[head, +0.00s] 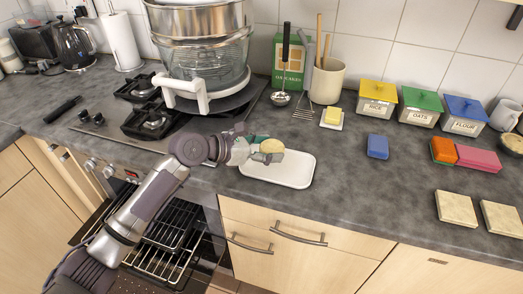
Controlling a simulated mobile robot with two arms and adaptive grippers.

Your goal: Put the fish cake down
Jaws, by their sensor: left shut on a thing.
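My left gripper (262,154) reaches in from the left and is shut on a small pale-yellow rounded piece, the fish cake (272,146). It holds the fish cake over the back left part of a white rectangular tray (297,180) on the grey counter. I cannot tell whether the fish cake touches the tray. The fingers and wrist hide part of the fish cake and the tray's back left edge. The visible front and right of the tray are bare. My right gripper is not in view.
A stove (148,122) with a large steamer (203,62) is at the back left. A butter dish (332,119), utensil pot (327,80) and lidded boxes (420,108) stand behind. Sponges (378,146) lie to the right. The open oven (165,250) is below.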

